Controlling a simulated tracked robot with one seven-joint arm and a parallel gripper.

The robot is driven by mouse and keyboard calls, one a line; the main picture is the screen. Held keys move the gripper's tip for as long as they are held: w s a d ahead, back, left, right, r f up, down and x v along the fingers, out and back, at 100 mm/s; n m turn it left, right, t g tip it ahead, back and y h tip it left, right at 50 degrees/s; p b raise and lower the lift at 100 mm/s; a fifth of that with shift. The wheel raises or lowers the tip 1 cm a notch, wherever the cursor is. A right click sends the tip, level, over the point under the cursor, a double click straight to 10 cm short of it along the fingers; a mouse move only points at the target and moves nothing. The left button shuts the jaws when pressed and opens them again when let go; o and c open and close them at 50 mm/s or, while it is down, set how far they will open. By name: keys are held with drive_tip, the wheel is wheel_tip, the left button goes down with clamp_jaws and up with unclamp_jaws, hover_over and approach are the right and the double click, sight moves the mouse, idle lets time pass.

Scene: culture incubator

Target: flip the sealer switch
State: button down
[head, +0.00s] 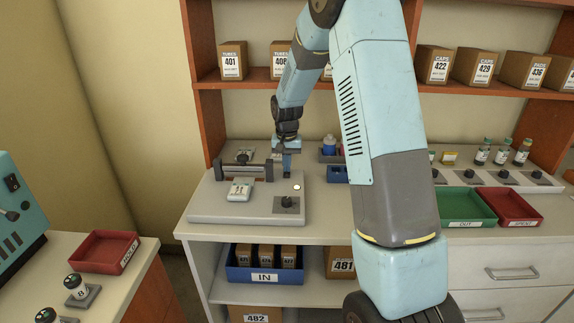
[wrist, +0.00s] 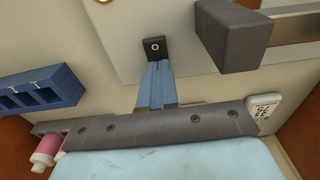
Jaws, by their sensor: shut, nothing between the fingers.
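The sealer is a pale base plate (head: 215,207) with a dark grey bar (head: 242,172) across it; a grey end block of it (wrist: 232,38) shows in the wrist view. A small black switch (wrist: 155,48) with a white ring mark sits on the pale plate in the wrist view. My gripper (head: 287,174) points down just right of the bar. Its blue fingers (wrist: 155,80) are shut and empty, with their tips close to the switch; I cannot tell whether they touch it.
A labelled white packet (head: 240,189) lies in front of the bar. A white round button (head: 296,187) and a dark knob (head: 287,204) are on the plate's right side. A blue rack (wrist: 40,90) stands beside the plate. Green (head: 466,205) and red (head: 508,206) trays lie farther right.

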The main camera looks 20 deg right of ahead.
drive_tip(key=shift+d+f+g, duration=0.1)
drive_tip(key=shift+f+g, duration=0.3)
drive_tip(key=shift+f, duration=0.15)
drive_tip(key=shift+s, duration=0.35)
drive_tip(key=shift+s+a, duration=0.25)
drive_tip(key=shift+s, duration=0.1)
wheel_tip(320, 180, up, 14)
drive_tip(key=w, duration=0.1)
drive_tip(key=s+r+t, duration=0.2)
drive_tip(key=s+r, duration=0.5)
drive_tip(key=r, duration=0.1)
drive_tip(key=s+r+n+t, duration=0.1)
drive_tip(key=s+r+t, duration=0.1)
drive_tip(key=s, duration=1.3)
drive_tip(key=s+r+n+t, duration=0.1)
drive_tip(key=s+n, duration=0.1)
drive_tip(key=s, duration=1.2)
drive_tip(key=shift+s+d+r+n+t, duration=0.15)
drive_tip(key=shift+s+r+n+t, duration=0.15)
drive_tip(key=shift+s+r+t, duration=0.1)
